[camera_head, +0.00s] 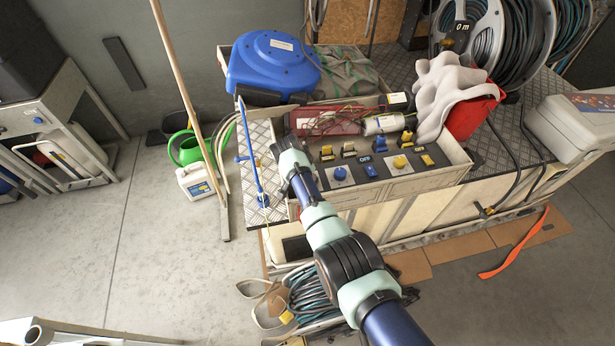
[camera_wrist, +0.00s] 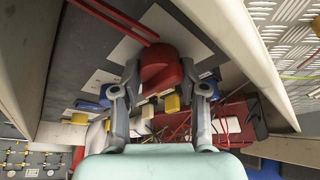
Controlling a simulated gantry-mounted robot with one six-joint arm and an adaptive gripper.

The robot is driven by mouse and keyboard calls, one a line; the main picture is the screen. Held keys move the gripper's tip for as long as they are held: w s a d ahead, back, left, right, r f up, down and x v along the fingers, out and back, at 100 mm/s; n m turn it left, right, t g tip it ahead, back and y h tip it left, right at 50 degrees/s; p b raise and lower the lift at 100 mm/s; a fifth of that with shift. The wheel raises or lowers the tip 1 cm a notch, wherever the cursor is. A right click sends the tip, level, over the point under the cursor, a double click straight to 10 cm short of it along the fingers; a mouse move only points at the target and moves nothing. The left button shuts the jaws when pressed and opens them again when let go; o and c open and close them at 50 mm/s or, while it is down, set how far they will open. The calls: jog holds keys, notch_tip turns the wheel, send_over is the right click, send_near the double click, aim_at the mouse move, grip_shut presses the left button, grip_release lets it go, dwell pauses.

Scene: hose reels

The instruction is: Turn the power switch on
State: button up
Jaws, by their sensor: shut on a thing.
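A red rotary knob (camera_wrist: 160,68), which looks like the power switch, sits on a pale plate on the dark panel in the wrist view. My gripper (camera_wrist: 160,80) has one finger on each side of the knob and is shut on it. In the head view my gripper (camera_head: 290,168) is at the left end of the control panel (camera_head: 372,168). My arm and gripper hide the knob there, and I cannot read its markings or position.
Blue knobs (camera_head: 340,173) and yellow switches (camera_head: 400,162) sit right of my gripper. Raised pale box walls (camera_wrist: 238,50) stand close around it. A blue reel (camera_head: 270,62) stands at the back left.

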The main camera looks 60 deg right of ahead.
dwell(0.4)
jog(key=o, duration=1.1)
jog(key=shift+r, duration=0.1)
jog(key=v, duration=1.1)
jog(key=shift+a+r, duration=0.15)
jog(key=shift+r, duration=0.25)
jog(key=shift+a, duration=0.1)
